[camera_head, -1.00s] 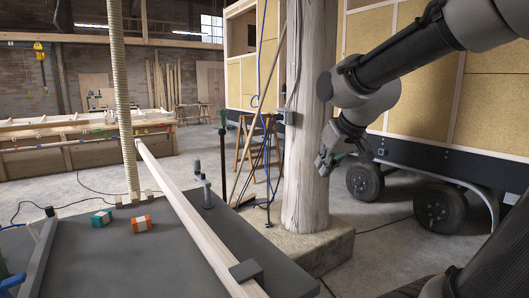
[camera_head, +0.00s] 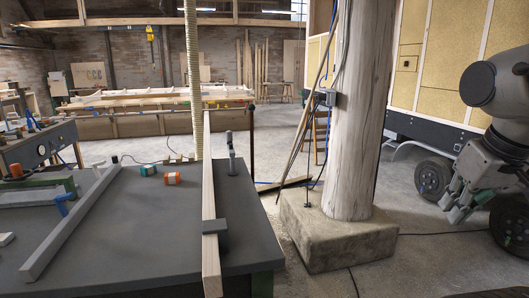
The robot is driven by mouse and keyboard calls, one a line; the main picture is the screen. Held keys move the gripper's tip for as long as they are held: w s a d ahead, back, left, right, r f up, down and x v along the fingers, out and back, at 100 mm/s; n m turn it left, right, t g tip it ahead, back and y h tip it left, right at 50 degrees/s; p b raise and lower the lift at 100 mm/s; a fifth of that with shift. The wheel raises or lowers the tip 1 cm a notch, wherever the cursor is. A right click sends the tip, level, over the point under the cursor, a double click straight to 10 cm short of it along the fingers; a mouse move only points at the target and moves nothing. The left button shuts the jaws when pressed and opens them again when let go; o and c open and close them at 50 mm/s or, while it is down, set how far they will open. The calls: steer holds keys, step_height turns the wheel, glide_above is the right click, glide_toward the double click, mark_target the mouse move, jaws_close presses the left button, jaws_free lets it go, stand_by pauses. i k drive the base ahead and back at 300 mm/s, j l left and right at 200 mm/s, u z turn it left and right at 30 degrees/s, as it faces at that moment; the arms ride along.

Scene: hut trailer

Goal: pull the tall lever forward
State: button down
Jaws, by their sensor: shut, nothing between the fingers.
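A thin, dark upright bar (camera_head: 252,140) rises behind the right part of the workbench; it looks like the tall lever, but its lower end is hidden by the bench. A shorter grey upright piece with a handle (camera_head: 232,155) stands on the bench top just to its left. My gripper (camera_head: 456,208) is at the right, in front of the trailer wheels, pointing down and left. It is shut and empty, well apart from the bar, with the wooden pillar between them in the picture.
The pillar (camera_head: 352,120) stands on a concrete block (camera_head: 340,240).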

mark_target(251, 107)
steer(key=i+l+u, duration=0.1)
steer(key=l, duration=0.3)
steer(key=i+l+u, duration=0.1)
steer(key=l, duration=0.75)
steer(key=i+l+u, duration=0.25)
steer(key=i+l, duration=0.45)
steer(key=i, duration=0.15)
